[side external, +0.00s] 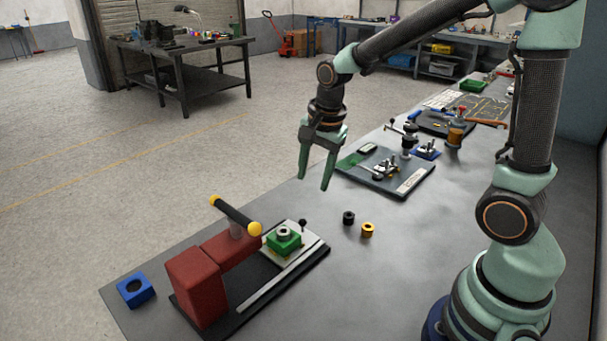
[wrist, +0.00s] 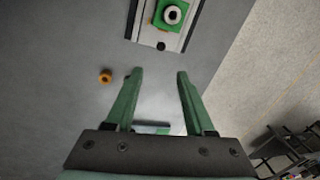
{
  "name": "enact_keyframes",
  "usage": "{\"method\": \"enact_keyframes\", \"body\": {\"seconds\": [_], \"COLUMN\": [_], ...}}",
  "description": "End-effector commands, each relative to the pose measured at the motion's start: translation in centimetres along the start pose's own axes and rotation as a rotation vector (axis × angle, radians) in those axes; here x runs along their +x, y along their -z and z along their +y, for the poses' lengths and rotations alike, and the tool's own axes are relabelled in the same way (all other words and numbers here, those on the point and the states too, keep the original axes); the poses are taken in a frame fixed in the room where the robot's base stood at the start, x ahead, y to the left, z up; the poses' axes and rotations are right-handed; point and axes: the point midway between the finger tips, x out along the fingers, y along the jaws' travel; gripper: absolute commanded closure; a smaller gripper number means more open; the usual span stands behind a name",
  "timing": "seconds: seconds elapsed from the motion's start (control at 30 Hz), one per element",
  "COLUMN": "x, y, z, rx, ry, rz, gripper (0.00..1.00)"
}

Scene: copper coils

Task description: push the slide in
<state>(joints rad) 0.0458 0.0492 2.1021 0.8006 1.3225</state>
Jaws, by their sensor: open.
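The slide (side external: 300,235) is a light metal plate in the side external view, with a black knob (side external: 302,224) at its outer end. It carries a green block (side external: 284,245) with a grey ring on top. It sits out on the rails beside the red press (side external: 198,280). In the wrist view the green block (wrist: 160,14) and knob (wrist: 161,46) show at the top centre. My gripper (side external: 314,183) is open and empty, above the table and beyond the knob end of the slide, apart from it. In the wrist view its fingertips (wrist: 160,72) lie below the knob.
A black ring (side external: 348,218) and a brass ring (side external: 367,230) lie on the table right of the slide. A blue block (side external: 135,290) lies left of the press. A dark fixture board (side external: 415,187) lies farther back.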

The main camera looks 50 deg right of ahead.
Motion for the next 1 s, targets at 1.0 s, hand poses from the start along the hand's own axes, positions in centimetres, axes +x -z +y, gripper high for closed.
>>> {"method": "enact_keyframes", "body": {"seconds": [1.0], "x": [12.1], "y": [-0.5], "z": [-0.1], "rx": [0.011], "ry": [-0.001], "rz": [-0.003], "gripper": [0.46]}}
